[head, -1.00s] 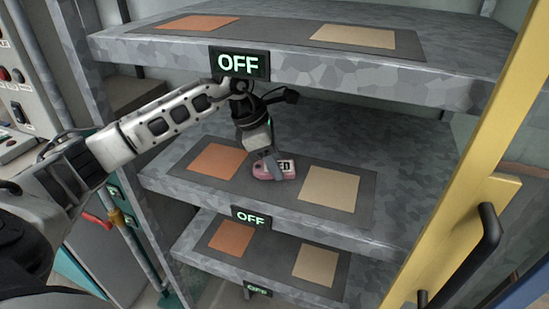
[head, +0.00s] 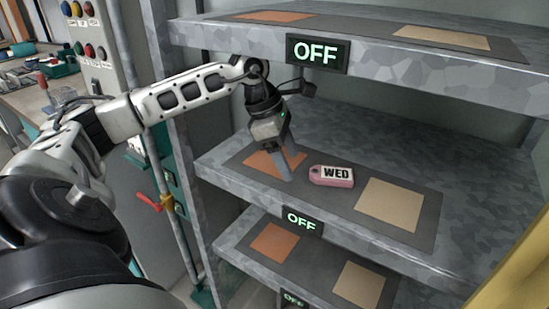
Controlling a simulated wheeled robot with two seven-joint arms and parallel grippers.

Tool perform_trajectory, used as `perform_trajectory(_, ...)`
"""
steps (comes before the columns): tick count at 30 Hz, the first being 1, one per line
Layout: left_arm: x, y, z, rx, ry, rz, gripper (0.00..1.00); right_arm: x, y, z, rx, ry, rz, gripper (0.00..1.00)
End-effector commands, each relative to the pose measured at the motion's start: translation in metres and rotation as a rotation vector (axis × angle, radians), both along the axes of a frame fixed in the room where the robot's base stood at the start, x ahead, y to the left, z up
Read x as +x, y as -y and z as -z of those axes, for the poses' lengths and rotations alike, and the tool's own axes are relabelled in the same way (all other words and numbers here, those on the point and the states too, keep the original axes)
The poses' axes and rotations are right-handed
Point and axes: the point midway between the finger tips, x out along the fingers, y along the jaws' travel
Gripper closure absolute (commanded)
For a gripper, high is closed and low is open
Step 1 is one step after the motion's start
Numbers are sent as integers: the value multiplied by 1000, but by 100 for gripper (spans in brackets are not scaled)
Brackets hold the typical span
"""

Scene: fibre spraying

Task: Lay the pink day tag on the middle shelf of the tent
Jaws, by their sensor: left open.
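The pink day tag (head: 332,177), marked WED, lies flat on the dark mat of the middle shelf (head: 400,236). It sits between the orange square (head: 262,165) and the tan square (head: 391,202). My left gripper (head: 285,165) is open and empty, just left of the tag and apart from it, with its fingers pointing down over the orange square. My right gripper is not in view.
The top shelf (head: 400,57) hangs above my left arm, with an OFF sign (head: 317,53) on its edge. A lower shelf (head: 322,267) lies below. A yellow frame (head: 515,262) stands at the right. A control panel (head: 88,45) and workbench are at the left.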

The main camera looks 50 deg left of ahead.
Motion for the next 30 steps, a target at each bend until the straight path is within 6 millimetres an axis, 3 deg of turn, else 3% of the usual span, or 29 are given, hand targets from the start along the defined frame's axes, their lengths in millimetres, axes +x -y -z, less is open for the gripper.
perform_trajectory(3, -10, -16, 6, 3, -1, -4, 34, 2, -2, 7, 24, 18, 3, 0)
perform_trajectory(9, -18, -24, 1, 0, 0, 0, 34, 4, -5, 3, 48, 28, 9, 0)
perform_trajectory(30, -13, -18, 0, -31, 16, -8, 34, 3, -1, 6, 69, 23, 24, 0)
